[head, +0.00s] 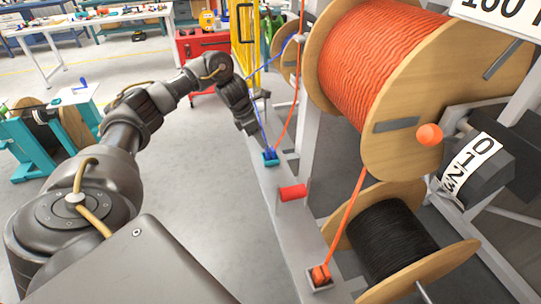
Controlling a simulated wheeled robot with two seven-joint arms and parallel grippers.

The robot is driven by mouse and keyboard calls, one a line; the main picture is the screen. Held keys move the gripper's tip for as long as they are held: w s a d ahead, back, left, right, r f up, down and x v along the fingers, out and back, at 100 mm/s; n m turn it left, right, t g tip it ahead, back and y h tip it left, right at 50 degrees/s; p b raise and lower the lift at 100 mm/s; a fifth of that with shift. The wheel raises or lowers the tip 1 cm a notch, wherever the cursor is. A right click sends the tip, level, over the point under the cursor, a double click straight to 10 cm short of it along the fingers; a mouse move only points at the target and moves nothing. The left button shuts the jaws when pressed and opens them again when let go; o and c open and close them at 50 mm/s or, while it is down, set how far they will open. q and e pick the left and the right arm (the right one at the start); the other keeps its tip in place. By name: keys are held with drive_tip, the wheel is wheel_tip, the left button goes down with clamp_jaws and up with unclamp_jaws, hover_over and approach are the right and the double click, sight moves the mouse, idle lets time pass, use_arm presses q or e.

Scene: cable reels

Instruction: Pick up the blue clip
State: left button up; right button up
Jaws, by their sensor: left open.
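The blue clip (270,158) sits in a small teal-edged holder on the grey rail of the reel rack, near the middle of the head view. A thin blue cable runs up from it. My left arm reaches in from the left, and my left gripper (257,128) points down just above and left of the clip. Its jaws are open. The fingertips are small and dark, and I cannot tell whether they touch the clip. My right gripper is not in view.
A large orange cable reel (365,55) and a black cable reel (395,240) stand to the right. A red tool cart (200,45) stands behind. Grey floor is clear left of the rail.

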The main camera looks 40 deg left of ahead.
sight(269, 149)
use_arm(q)
drive_tip(key=shift+x, duration=0.9)
drive_tip(key=shift+w+d+f+p, duration=0.2)
drive_tip(key=shift+d+f+p, duration=0.05)
drive_tip(key=shift+p, duration=0.1)
drive_tip(key=p+x, duration=0.1)
drive_tip(key=x, duration=0.2)
drive_tip(key=shift+w+d+f, duration=0.15)
drive_tip(key=shift+w+f, duration=0.1)
drive_tip(key=shift+f, duration=0.4)
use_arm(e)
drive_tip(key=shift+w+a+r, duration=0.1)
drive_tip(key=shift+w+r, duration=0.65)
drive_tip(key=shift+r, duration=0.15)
use_arm(q)
drive_tip(key=shift+c, duration=0.3)
